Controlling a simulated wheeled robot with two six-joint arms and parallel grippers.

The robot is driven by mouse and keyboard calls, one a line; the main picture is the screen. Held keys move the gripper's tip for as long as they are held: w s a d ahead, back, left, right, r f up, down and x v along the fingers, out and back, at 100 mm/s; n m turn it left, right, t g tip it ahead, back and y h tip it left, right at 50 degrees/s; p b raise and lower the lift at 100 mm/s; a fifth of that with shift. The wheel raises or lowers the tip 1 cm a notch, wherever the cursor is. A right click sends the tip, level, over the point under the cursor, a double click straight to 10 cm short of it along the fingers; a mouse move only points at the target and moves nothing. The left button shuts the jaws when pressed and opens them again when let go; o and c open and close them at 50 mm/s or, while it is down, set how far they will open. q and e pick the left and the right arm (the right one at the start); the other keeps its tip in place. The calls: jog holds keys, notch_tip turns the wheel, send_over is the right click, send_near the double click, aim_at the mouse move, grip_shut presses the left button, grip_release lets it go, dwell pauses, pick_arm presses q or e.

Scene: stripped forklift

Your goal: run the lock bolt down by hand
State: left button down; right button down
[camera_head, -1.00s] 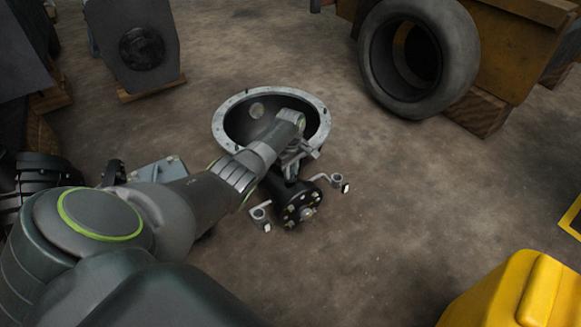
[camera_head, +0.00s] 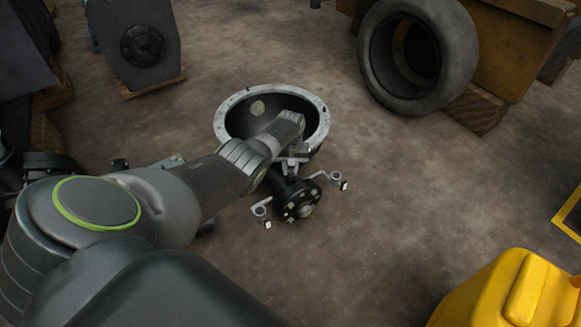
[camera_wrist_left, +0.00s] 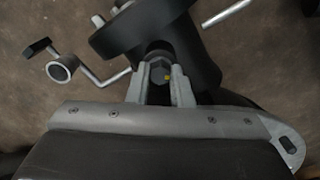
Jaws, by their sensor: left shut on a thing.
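The lock bolt (camera_wrist_left: 160,72) shows in the left wrist view as a grey hex head with a small yellow mark. It sits at a dark round housing (camera_wrist_left: 150,30). My left gripper (camera_wrist_left: 160,88) has its two pale fingers on either side of the bolt head and is shut on it. In the head view my left gripper (camera_head: 293,163) is over the neck of the black housing (camera_head: 300,201), in front of the grey bell-shaped casing (camera_head: 232,106). The bolt itself is hidden there. My right gripper is in neither view.
Thin cranked arms with ring ends stick out on both sides of the housing, one ringed end (camera_head: 262,212) at left and another (camera_head: 336,176) at right. A tire (camera_head: 462,45) stands at the back right. A yellow object (camera_head: 510,290) is at the front right. The floor between is clear.

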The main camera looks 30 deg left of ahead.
pick_arm(q)
jog(key=m, duration=0.4)
jog(key=shift+m, duration=0.3)
jog(key=m, duration=0.4)
jog(key=shift+m, duration=0.3)
jog(key=m, duration=0.4)
jog(key=shift+m, duration=0.3)
jog(key=shift+w+m, duration=0.1)
jog(key=shift+m, duration=1.8)
jog(key=c, duration=1.3)
grip_release()
jog(key=shift+r, duration=0.15)
